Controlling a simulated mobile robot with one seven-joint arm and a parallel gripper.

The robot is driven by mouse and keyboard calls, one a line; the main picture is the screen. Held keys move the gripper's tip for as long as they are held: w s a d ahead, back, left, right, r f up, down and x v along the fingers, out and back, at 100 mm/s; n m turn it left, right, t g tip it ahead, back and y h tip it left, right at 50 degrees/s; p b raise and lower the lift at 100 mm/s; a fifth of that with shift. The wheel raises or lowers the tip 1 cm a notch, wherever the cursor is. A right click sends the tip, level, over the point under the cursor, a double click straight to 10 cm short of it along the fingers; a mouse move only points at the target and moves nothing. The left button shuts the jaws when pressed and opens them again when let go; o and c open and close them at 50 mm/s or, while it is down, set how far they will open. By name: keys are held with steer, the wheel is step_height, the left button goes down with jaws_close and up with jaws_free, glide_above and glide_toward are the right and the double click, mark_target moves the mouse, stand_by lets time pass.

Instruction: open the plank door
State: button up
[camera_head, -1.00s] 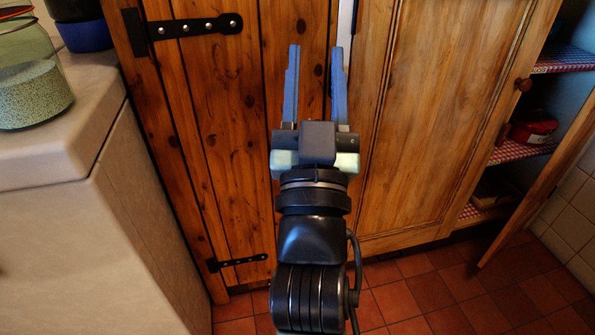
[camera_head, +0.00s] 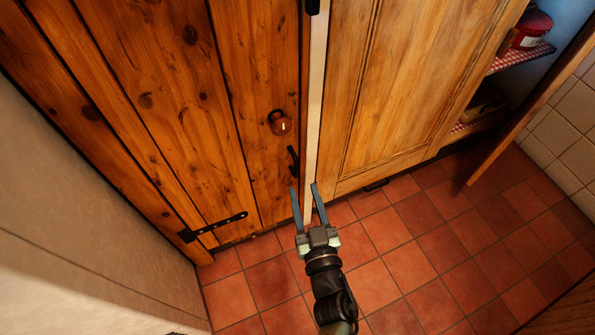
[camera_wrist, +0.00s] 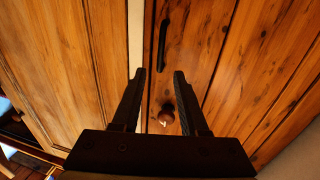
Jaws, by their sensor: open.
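The plank door (camera_head: 180,80) is made of knotty upright boards and looks shut in the head view. It carries a black pull handle (camera_head: 293,161) near its right edge, with a round brown knob or lock piece (camera_head: 280,123) just above. A black strap hinge (camera_head: 213,227) is at its lower left. My gripper (camera_head: 305,188) is open and empty, its tips just below the handle in the picture. In the wrist view the gripper (camera_wrist: 160,74) faces the door; the handle (camera_wrist: 162,46) shows beyond the tips and the knob (camera_wrist: 167,115) between the fingers. I see no contact.
A pale upright strip (camera_head: 317,110) separates the door from a panelled wooden cabinet front (camera_head: 405,75). At far right, shelves with checked lining (camera_head: 522,58) stand behind an open cabinet door (camera_head: 540,90). A pale wall or counter side is at left. The red tile floor (camera_head: 420,240) is clear.

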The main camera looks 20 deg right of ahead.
mark_target(296, 167)
steer(key=w, duration=0.2)
steer(key=w+b, duration=0.1)
steer(key=w, duration=0.1)
steer(key=w+d+b, duration=0.1)
steer(key=w, duration=0.2)
jaws_close()
stand_by(1.3)
